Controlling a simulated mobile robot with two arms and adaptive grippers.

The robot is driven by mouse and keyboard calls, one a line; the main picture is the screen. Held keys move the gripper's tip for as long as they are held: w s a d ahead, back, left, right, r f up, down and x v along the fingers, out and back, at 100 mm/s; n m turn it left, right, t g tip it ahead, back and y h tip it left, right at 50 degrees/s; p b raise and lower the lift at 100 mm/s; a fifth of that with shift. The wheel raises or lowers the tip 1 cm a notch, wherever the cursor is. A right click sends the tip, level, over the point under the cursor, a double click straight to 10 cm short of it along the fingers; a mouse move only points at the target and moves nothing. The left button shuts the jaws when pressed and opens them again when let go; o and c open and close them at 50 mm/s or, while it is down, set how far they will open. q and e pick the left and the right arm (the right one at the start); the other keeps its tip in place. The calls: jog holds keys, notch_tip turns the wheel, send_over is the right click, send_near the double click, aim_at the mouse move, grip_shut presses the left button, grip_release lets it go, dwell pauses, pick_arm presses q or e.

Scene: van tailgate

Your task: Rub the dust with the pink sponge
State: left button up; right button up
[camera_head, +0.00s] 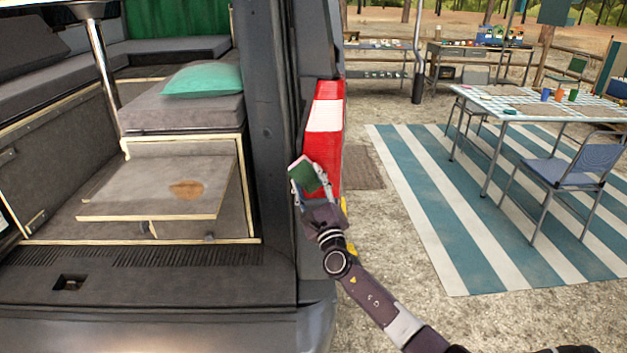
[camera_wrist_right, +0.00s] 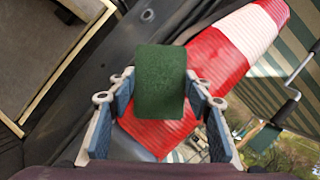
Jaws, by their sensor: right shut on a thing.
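The sponge (camera_head: 304,176) has a green face and a thin pink edge in the head view; in the wrist view only its green face (camera_wrist_right: 160,82) shows. My right gripper (camera_head: 312,188) is shut on it, with a finger on each side, and holds it up in front of the van's red tail light. The dust is a brown patch (camera_head: 187,189) on the grey fold-out table (camera_head: 120,196) inside the van, to the left of and apart from the sponge. My left gripper is not in view.
The van's dark rear pillar (camera_head: 268,120) stands between my right gripper and the table. The red and white tail light (camera_head: 325,125) is just behind the sponge. A teal cushion (camera_head: 204,80) lies on the bench above the table. Striped mat, camping table and chair are at right.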

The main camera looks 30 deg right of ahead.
jog(key=shift+s, duration=0.15)
jog(key=shift+s+a+p, duration=0.3)
jog(key=shift+s+p, duration=0.25)
jog(key=shift+p, duration=0.1)
jog(key=shift+s+a+r+p, duration=0.1)
jog(key=shift+s+a+p, duration=0.25)
jog(key=shift+s, duration=0.25)
jog(key=shift+s+a+r+p, duration=0.1)
jog(key=shift+s+a+p, duration=0.2)
jog(key=shift+s, duration=0.3)
jog(key=shift+s+a+f+p, duration=0.25)
jog(key=shift+s+a, duration=0.25)
jog(key=shift+s, duration=0.3)
jog(key=s, duration=0.1)
jog(key=s+a+p, duration=0.1)
jog(key=shift+s+a, duration=0.3)
